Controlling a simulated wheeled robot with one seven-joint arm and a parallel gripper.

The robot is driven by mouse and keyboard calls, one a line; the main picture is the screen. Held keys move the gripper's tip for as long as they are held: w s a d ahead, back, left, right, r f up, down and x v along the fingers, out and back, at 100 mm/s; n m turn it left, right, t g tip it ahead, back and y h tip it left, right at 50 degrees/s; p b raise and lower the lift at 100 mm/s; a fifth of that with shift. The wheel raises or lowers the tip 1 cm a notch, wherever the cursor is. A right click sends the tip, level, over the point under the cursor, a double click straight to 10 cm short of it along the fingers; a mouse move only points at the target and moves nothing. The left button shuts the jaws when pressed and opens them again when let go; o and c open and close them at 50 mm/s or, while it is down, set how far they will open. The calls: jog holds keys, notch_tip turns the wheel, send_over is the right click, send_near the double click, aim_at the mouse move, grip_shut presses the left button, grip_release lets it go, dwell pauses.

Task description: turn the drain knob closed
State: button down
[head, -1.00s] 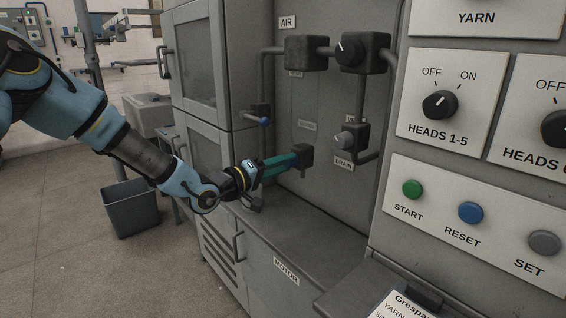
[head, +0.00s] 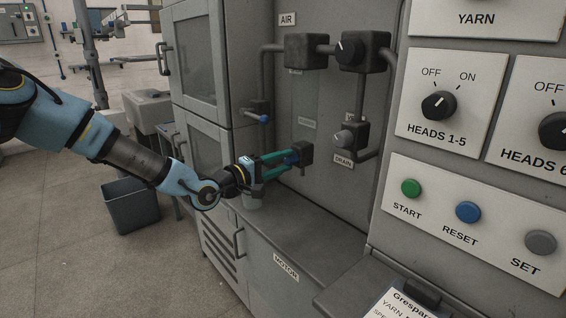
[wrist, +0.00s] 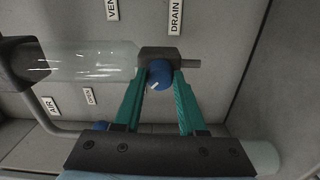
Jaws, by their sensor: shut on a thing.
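The drain knob is a round blue knob with a white pointer mark. In the wrist view the knob (wrist: 159,74) sits on the front of a dark valve block (wrist: 158,55), and its mark points to the lower left. My gripper (wrist: 161,76) has one teal fingertip on each side of the knob and is shut on it. In the head view my gripper (head: 289,158) reaches the block from the left, with the blue knob (head: 291,159) partly hidden between the fingers.
A grey knob (head: 344,137) on a dark block is to the upper right. A black knob (head: 345,50) is above it. A clear cylinder (wrist: 80,62) joins the valve block. Another blue-tipped valve (head: 262,118) is to the left. The grey ledge (head: 290,237) below is clear.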

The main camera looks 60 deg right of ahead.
jog(key=shift+c, duration=2.4)
grip_release()
jog(key=b+v, duration=0.3)
jog(key=v, duration=0.8)
